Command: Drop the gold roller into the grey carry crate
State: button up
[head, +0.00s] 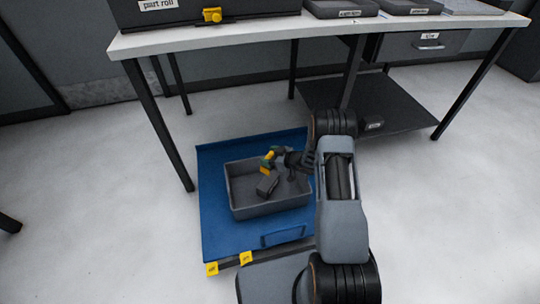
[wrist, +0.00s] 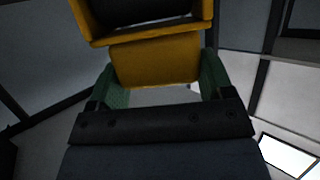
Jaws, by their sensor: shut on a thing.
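The grey carry crate (head: 270,211) is an open box on a blue platform on the floor, left of my arm in the head view. My gripper (head: 270,157) is over the crate's opening. In the wrist view its green-padded fingers (wrist: 158,85) are shut on the gold roller (wrist: 155,58), a yellow piece with a yellow-edged dark part beyond it. In the head view only a little of the roller's yellow (head: 266,169) shows. A dark grey block (head: 268,186) appears just below it; I cannot tell if it belongs to the roller or lies in the crate.
The blue platform (head: 222,225) has yellow tags at its front edge. A white-topped table (head: 290,34) with dark legs stands behind, bearing a dark box with a yellow part (head: 211,15) and several trays. Open floor lies to the left.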

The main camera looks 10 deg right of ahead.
jog(key=o, duration=1)
jog(key=shift+d+r, duration=0.1)
jog(key=p+v, duration=0.4)
jog(key=v, duration=0.9)
jog(key=shift+s+d+p, duration=0.2)
jog(key=shift+s+p, duration=0.1)
